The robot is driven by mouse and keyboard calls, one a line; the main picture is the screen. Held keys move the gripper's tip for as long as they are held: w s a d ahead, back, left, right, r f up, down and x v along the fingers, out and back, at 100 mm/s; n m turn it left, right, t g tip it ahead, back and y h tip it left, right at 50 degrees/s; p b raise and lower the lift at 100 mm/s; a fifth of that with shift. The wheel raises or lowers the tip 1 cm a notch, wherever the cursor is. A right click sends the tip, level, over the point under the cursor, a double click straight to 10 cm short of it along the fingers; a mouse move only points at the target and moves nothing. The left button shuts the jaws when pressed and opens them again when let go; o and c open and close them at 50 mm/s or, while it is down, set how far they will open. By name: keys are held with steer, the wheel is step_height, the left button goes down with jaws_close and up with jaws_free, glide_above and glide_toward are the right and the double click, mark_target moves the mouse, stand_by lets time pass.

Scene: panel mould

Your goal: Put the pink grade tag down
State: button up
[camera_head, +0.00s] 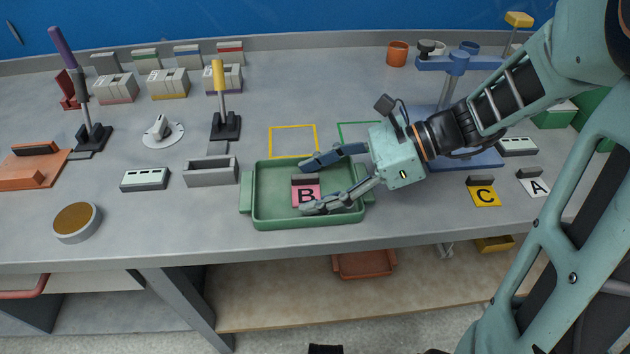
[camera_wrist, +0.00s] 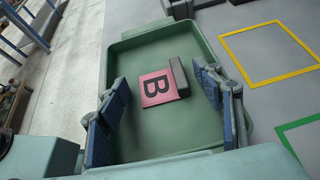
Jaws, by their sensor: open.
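The pink grade tag (camera_head: 303,195) bears a black letter B and has a dark grey block-shaped grip along one edge. It lies in the green tray (camera_head: 247,206). In the wrist view the tag (camera_wrist: 155,88) lies flat on the floor of the tray (camera_wrist: 190,35), its grip (camera_wrist: 179,76) toward the right finger. My gripper (camera_head: 312,184) reaches in over the tray from the right. Its two fingers are spread wide, and in the wrist view the gripper (camera_wrist: 168,108) shows clear gaps between each finger and the tag. Nothing is held.
Yellow (camera_head: 293,141) and green (camera_head: 360,132) outlined squares lie behind the tray. A grey open box (camera_head: 211,172) stands to its left. A yellow C tag (camera_head: 484,195) and a white A tag (camera_head: 535,186) lie at right. Levers with purple and yellow handles stand at left.

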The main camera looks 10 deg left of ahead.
steer(key=shift+r, duration=0.2)
steer(key=shift+w+d+r, duration=0.1)
steer(key=shift+d+r, duration=0.1)
steer(key=shift+d, duration=0.1)
steer(key=p+v, duration=0.3)
steer(key=v, duration=0.8)
steer(key=shift+d, duration=0.15)
